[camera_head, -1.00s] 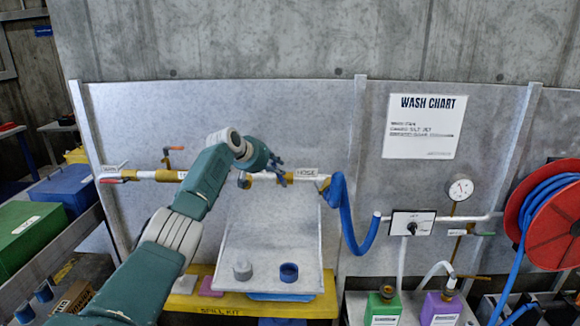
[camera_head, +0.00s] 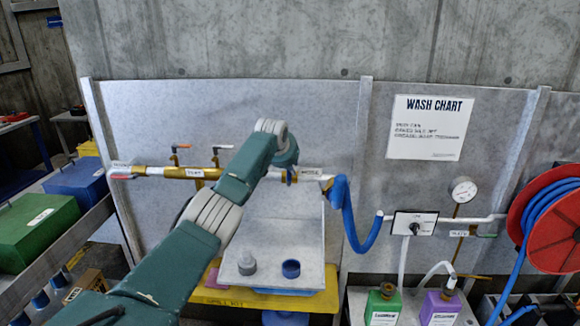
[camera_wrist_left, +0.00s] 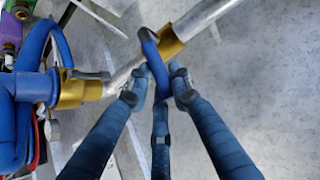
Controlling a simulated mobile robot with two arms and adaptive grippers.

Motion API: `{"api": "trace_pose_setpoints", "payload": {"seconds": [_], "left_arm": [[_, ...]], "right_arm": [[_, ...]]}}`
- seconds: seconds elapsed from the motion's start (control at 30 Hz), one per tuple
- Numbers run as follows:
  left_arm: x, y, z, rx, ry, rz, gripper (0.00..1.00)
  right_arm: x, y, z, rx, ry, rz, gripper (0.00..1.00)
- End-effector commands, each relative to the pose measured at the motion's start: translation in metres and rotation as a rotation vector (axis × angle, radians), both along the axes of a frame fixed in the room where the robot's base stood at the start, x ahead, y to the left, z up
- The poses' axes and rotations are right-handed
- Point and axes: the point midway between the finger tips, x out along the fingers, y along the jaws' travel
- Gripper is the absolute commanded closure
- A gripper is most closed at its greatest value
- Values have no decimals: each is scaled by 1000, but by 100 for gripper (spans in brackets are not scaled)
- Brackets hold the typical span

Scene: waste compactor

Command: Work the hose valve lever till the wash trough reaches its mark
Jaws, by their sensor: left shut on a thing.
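My left gripper (camera_wrist_left: 158,90) is shut on the blue hose valve lever (camera_wrist_left: 154,58) in the left wrist view. The lever stands out from a brass valve body (camera_wrist_left: 170,40) on the grey pipe. In the head view my forearm and wrist hide most of the gripper, and only a little blue shows below the pipe by the HOSE label (camera_head: 312,173). The pale wash trough (camera_head: 305,240) is below the pipe, with a grey cup and a blue cup at its front. I cannot make out a mark or water level in it. My right gripper is out of view.
The blue hose (camera_head: 343,205) hangs right of the valve. A dial gauge (camera_head: 464,190), a knob panel (camera_head: 413,224) and a red hose reel (camera_head: 555,225) are at right.

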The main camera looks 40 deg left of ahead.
Motion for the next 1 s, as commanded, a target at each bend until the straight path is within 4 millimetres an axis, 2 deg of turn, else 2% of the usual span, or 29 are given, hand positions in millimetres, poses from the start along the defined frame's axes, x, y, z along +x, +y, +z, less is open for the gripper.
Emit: {"api": "trace_pose_setpoints", "payload": {"seconds": [0.27,0.3,0.33,0.73,1.0], "left_arm": [[-2,1,-3,12,13,-4,100],[-2,1,-3,11,12,-5,71],[-2,1,-3,11,11,-4,70],[-3,0,1,4,4,-2,70],[-20,-8,20,8,2,-4,70]], "right_arm": [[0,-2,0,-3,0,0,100],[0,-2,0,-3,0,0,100],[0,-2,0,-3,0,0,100],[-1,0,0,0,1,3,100],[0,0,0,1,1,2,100]]}}
